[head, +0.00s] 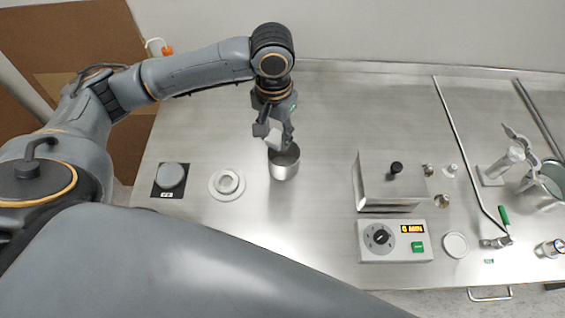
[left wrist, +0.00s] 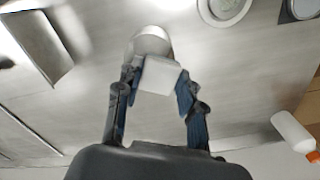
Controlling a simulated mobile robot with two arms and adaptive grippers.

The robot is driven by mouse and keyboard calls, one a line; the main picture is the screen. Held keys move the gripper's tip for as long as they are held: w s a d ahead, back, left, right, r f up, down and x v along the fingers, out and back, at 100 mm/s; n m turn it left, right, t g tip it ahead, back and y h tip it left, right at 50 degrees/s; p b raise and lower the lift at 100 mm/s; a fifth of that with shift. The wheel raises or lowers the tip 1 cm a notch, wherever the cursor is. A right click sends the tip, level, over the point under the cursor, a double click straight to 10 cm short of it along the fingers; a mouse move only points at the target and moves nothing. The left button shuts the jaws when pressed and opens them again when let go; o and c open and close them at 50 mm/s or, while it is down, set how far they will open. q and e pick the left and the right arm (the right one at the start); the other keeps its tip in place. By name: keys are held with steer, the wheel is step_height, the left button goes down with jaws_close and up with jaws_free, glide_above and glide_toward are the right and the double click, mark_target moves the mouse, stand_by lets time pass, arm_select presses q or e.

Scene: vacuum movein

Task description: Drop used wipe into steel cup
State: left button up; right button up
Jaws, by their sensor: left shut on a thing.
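The steel cup (head: 285,168) stands upright on the steel bench. My left gripper (head: 277,136) points down at the cup's far side and is shut on the used wipe (head: 275,145), a small white piece. In the left wrist view, the wipe (left wrist: 161,75) sits between the fingertips of my left gripper (left wrist: 158,82) and covers part of the cup (left wrist: 152,42). I cannot tell exactly how high the wipe is above the rim. My right gripper is not in view.
A white ring-shaped dish (head: 227,185) and a grey round knob on a black pad (head: 170,178) are left of the cup. A steel box (head: 385,185) and a control unit with a dial (head: 394,241) stand to the right.

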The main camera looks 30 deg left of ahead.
arm_select(q)
steer(key=o, duration=1.1)
steer(key=shift+r, duration=0.15)
step_height(320, 180, up, 12)
